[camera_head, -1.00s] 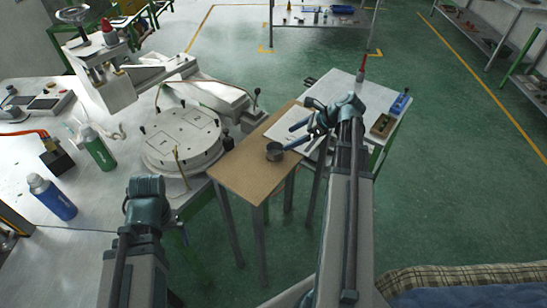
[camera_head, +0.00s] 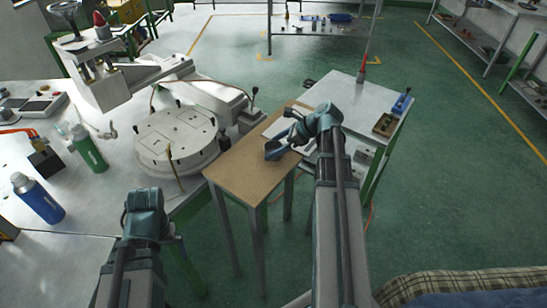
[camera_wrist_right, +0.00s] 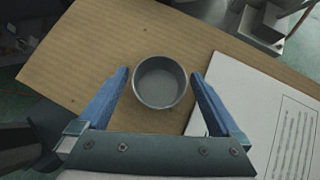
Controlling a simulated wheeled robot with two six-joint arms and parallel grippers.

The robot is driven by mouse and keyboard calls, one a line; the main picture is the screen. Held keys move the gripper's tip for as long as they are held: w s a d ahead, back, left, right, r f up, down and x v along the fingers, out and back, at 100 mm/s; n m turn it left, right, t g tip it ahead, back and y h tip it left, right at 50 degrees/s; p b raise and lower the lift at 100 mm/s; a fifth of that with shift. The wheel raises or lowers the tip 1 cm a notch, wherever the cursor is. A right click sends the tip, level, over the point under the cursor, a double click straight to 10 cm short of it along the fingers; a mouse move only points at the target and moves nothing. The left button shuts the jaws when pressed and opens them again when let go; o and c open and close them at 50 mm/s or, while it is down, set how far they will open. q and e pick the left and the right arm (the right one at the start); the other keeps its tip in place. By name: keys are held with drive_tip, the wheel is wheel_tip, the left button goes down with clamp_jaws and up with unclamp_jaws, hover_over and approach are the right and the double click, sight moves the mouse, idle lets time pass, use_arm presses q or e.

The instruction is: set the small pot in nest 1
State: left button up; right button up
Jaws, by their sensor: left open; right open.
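The small pot (camera_wrist_right: 160,82) is a grey, round, open cup. It stands upright on the brown board in the right wrist view. My right gripper (camera_wrist_right: 160,80) is open, with one blue finger on each side of the pot and small gaps between. In the head view my right gripper (camera_head: 276,151) is over the brown board and largely hides the pot. The round white turntable (camera_head: 177,158) has outlined patches on top; I cannot read which is nest 1. My left gripper (camera_head: 145,205) is at the lower left, its fingers hard to make out, away from the pot.
The brown board (camera_head: 240,180) tops a narrow stand beside the turntable. A white sheet (camera_wrist_right: 275,125) lies by the pot. A blue bottle (camera_head: 38,197) and green bottle (camera_head: 88,148) stand on the left bench. A white press (camera_head: 100,80) rises behind the turntable.

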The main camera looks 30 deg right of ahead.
drive_tip(key=shift+w+a+f, duration=0.2)
drive_tip(key=shift+f, duration=0.2)
use_arm(q)
drive_tip(key=shift+f, duration=0.3)
use_arm(e)
drive_tip(key=shift+r, duration=0.1)
drive_tip(key=c, duration=1.3)
drive_tip(key=shift+r+p, duration=0.8)
drive_tip(key=shift+p, duration=0.05)
drive_tip(key=shift+s+d+r+p, duration=0.1)
drive_tip(key=shift+d+r+p, duration=0.1)
drive_tip(key=shift+r+p, duration=1.05)
use_arm(q)
wheel_tip(320, 180, up, 5)
drive_tip(key=shift+p, duration=0.45)
use_arm(e)
drive_tip(key=s+d, duration=0.3)
drive_tip(key=d, duration=0.1)
drive_tip(key=s+d, duration=0.3)
drive_tip(key=d, duration=0.1)
drive_tip(key=s+d+r, duration=0.1)
drive_tip(key=s+d, duration=0.1)
drive_tip(key=d, duration=0.2)
drive_tip(key=shift+s+d, duration=0.4)
